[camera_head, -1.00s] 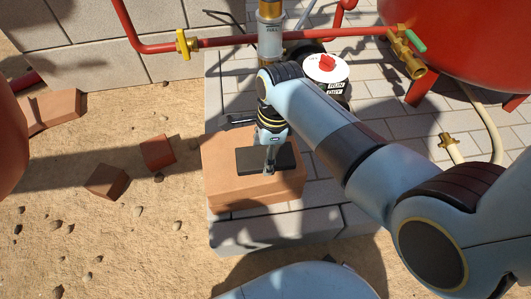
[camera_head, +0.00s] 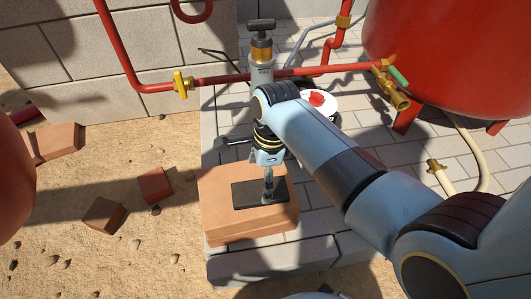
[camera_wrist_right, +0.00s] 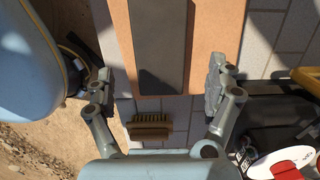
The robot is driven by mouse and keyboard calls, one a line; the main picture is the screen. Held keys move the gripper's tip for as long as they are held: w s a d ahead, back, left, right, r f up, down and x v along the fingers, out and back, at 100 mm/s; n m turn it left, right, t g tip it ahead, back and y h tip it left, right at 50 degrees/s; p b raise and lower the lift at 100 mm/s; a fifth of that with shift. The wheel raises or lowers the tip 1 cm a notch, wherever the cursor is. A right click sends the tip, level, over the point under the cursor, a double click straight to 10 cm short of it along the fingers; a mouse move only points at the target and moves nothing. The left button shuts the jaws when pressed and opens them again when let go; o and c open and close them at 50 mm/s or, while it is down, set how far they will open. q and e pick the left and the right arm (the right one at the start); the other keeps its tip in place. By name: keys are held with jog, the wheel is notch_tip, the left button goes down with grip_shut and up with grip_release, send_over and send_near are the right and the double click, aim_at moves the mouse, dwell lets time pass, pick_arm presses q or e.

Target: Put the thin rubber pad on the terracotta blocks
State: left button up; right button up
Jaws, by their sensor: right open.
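The thin rubber pad (camera_head: 245,197) is a flat dark rectangle. It lies on top of the terracotta blocks (camera_head: 225,221), which stand on the grey paved ledge. In the right wrist view the pad (camera_wrist_right: 158,40) runs lengthwise along the orange-brown block top (camera_wrist_right: 205,40), with block showing on both sides of it. My right gripper (camera_head: 268,190) is over the pad, pointing down, and hides part of it. In the wrist view its fingers (camera_wrist_right: 158,80) are spread wide, with nothing gripped between them. My left gripper is not in view.
A red pipe with a yellow-handled valve (camera_head: 182,86) crosses behind the blocks. A red tank (camera_head: 440,50) stands at right. A white-topped unit with a red knob (camera_head: 318,98) is behind my arm. A brush (camera_wrist_right: 150,128) lies by the blocks. Loose bricks (camera_head: 154,185) lie on sand.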

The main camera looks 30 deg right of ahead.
notch_tip(320, 180, up, 7)
jog(key=p, duration=0.3)
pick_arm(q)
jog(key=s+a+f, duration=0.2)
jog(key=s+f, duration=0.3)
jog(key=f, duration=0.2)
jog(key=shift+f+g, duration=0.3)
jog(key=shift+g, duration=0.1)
pick_arm(e)
jog(key=s+d+f+n, duration=0.4)
jog(key=s+n, duration=0.3)
jog(key=s, duration=0.3)
jog(key=s+d+f+n+h, duration=0.1)
jog(key=s+d+f+n, duration=0.3)
jog(key=s+n, duration=0.3)
jog(key=s+d+f+n+h, duration=0.1)
jog(key=s+d+f+n, duration=0.3)
jog(key=s+n, duration=0.4)
jog(key=shift+s+d+f, duration=0.2)
jog(key=shift+s+d, duration=0.45)
jog(key=shift+s, duration=2.05)
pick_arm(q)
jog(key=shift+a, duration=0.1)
